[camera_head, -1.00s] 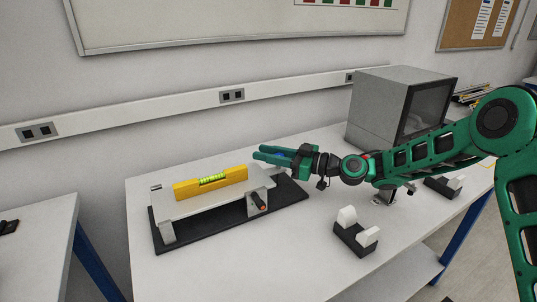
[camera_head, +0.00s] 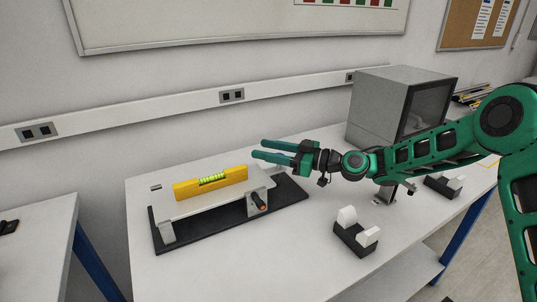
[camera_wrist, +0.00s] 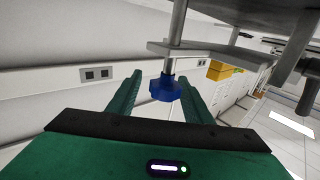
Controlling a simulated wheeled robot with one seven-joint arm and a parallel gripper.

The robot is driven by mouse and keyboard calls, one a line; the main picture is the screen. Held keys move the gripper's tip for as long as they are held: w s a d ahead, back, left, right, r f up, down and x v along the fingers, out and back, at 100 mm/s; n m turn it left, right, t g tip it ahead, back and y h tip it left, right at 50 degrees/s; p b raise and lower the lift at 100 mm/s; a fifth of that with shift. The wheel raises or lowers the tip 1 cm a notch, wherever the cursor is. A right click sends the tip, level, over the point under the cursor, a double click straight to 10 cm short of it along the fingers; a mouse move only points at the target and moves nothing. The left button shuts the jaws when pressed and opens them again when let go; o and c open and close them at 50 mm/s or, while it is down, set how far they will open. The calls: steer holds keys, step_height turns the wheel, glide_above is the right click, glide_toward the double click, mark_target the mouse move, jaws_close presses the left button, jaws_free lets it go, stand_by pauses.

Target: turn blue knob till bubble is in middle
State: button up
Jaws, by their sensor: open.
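The yellow spirit level (camera_head: 210,183) with a green vial (camera_head: 212,179) lies along a grey tilting plate on a black base (camera_head: 205,232). The bubble's exact position is too small to tell. The blue knob (camera_wrist: 165,88) sits on a metal rod in the wrist view, between the two green fingers and near their tips. My gripper (camera_wrist: 161,77) is open around the knob, with a gap visible on both sides.
A black block with white pieces (camera_head: 355,238) stands to the right. A grey box-shaped machine (camera_head: 385,105) is behind my arm.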

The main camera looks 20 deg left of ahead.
steer(key=s+a+r, duration=0.5)
steer(key=s+r, duration=0.4)
steer(key=s, duration=0.1)
steer(key=shift+s+r, duration=0.15)
steer(key=shift+r, duration=0.25)
steer(key=shift+a, duration=0.1)
